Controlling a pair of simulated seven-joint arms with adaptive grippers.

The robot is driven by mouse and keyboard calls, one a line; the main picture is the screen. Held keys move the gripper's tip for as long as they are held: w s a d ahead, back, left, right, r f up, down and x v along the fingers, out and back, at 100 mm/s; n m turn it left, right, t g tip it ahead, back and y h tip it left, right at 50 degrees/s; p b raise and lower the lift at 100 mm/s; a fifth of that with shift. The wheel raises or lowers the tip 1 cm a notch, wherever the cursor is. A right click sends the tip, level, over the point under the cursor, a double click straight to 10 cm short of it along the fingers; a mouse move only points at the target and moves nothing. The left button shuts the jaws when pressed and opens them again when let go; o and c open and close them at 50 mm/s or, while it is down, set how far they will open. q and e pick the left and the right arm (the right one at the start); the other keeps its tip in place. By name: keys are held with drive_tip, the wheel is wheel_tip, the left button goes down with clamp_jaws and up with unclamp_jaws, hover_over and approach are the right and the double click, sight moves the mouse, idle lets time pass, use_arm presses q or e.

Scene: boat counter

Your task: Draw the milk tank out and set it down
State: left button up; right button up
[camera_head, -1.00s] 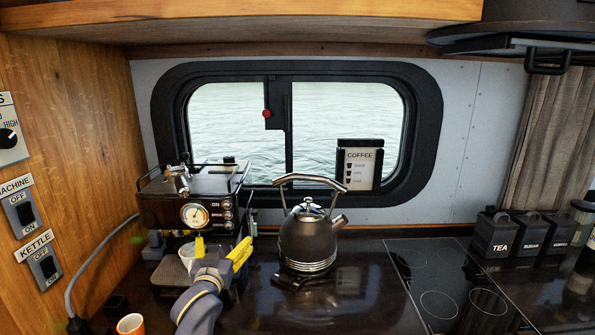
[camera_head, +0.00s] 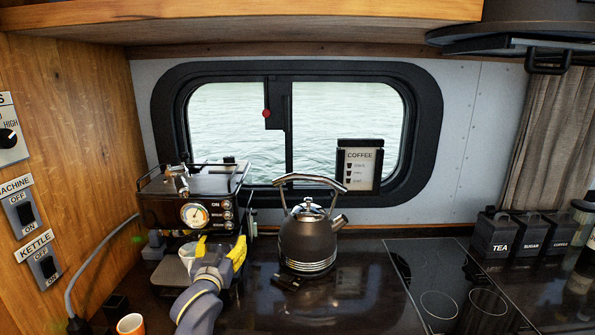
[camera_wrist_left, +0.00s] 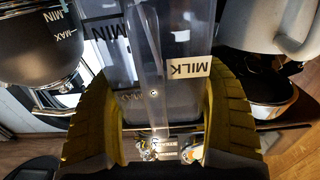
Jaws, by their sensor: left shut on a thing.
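The milk tank (camera_wrist_left: 180,95) is a clear container with a MILK label, seen in the left wrist view. My left gripper (camera_head: 217,249) is at the front of the coffee machine (camera_head: 192,205). In the left wrist view its yellow fingers (camera_wrist_left: 165,85) are shut on the milk tank, one on each side. In the head view the hand hides most of the tank, and I cannot tell how far it sits inside the machine. My right gripper is not in view.
A white cup (camera_head: 187,254) stands in the machine, left of the fingers. A dark kettle (camera_head: 308,240) stands close to the right. An orange cup (camera_head: 131,324) is at the front left. The counter (camera_head: 340,312) in front of the kettle is mostly clear.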

use_arm(q)
drive_tip(key=shift+r, duration=0.35)
drive_tip(key=shift+r, duration=0.1)
drive_tip(key=shift+c, duration=0.5)
drive_tip(key=shift+s+r, duration=0.1)
drive_tip(key=shift+s, duration=1)
drive_tip(key=shift+s+f, duration=0.2)
drive_tip(key=shift+s, duration=6.2)
